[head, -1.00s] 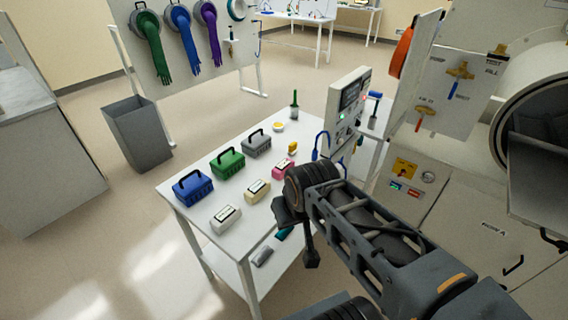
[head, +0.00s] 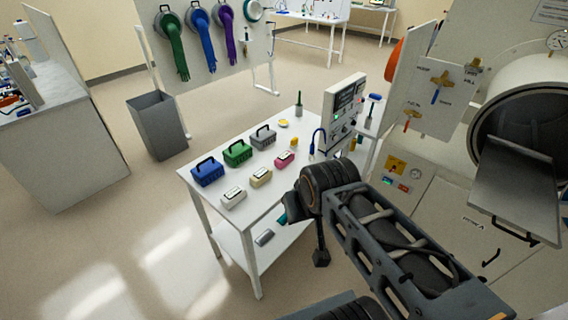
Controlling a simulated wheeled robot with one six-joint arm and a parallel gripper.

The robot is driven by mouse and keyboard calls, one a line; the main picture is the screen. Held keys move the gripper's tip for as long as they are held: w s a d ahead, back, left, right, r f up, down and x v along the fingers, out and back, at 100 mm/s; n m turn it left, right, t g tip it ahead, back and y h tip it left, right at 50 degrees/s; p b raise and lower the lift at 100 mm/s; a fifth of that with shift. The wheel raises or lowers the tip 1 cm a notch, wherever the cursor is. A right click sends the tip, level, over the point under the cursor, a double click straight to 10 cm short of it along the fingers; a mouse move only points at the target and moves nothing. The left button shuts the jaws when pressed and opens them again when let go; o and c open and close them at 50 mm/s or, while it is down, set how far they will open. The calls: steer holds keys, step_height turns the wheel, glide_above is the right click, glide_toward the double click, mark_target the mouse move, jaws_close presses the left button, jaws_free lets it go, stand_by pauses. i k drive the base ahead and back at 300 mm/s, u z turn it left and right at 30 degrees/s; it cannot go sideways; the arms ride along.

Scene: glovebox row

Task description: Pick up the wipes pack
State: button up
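Three small packs with pale top labels stand in a row on the white table: a white one (head: 234,198), a cream one (head: 260,178) and a pink one (head: 285,159). The view does not show which is the wipes pack; their labels are too small to read. My gripper (head: 320,257) hangs at the end of my arm, to the right of the table's front edge and apart from the packs. It is small and dark, and its fingers cannot be made out.
Blue (head: 207,171), green (head: 237,153) and grey (head: 263,137) handled cases stand behind the packs. A control panel box (head: 343,115) stands at the table's right end. A grey bin (head: 158,126) is on the floor beyond. Floor left of the table is clear.

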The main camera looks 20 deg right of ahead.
mark_target(286, 157)
steer(key=u, duration=0.75)
steer(key=k, duration=1)
steer(key=u, duration=0.85)
steer(key=i, duration=2.65)
steer(key=z, duration=0.65)
steer(key=i, duration=2.3)
steer(key=z, duration=0.8)
steer(key=i, duration=1.4)
steer(key=z, duration=1.85)
steer(key=i, duration=1)
steer(key=z, duration=1.75)
steer(key=i, duration=1.7)
steer(key=z, duration=0.25)
